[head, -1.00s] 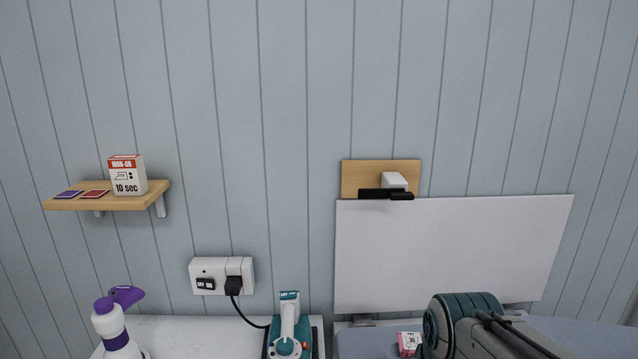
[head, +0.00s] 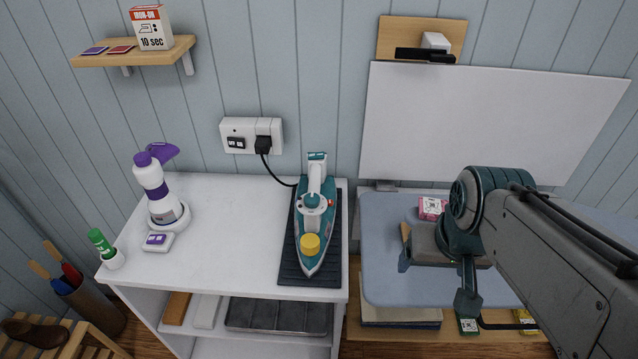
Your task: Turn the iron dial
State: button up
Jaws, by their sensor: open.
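The teal and white iron (head: 328,221) lies flat on a dark ribbed mat (head: 334,262) on the white cabinet top, its pointed tip toward me. A yellow round knob (head: 310,244), which looks like the dial, sits on top near the tip. A red button and a round teal part show by the handle. My gripper (head: 436,282) is over the blue-grey board to the right of the iron, well apart from it. Its fingers are spread and I see nothing between them.
A white and purple spray bottle (head: 152,185) and a green-capped bottle (head: 102,243) stand on the cabinet's left. The iron's cord runs to a wall socket (head: 250,134). A pink box (head: 432,208) lies on the board (head: 384,285). The cabinet top (head: 235,230) between bottle and iron is clear.

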aim_at(311, 201)
jog(key=u, duration=1.15)
jog(key=i, duration=0.1)
jog(key=z, duration=0.35)
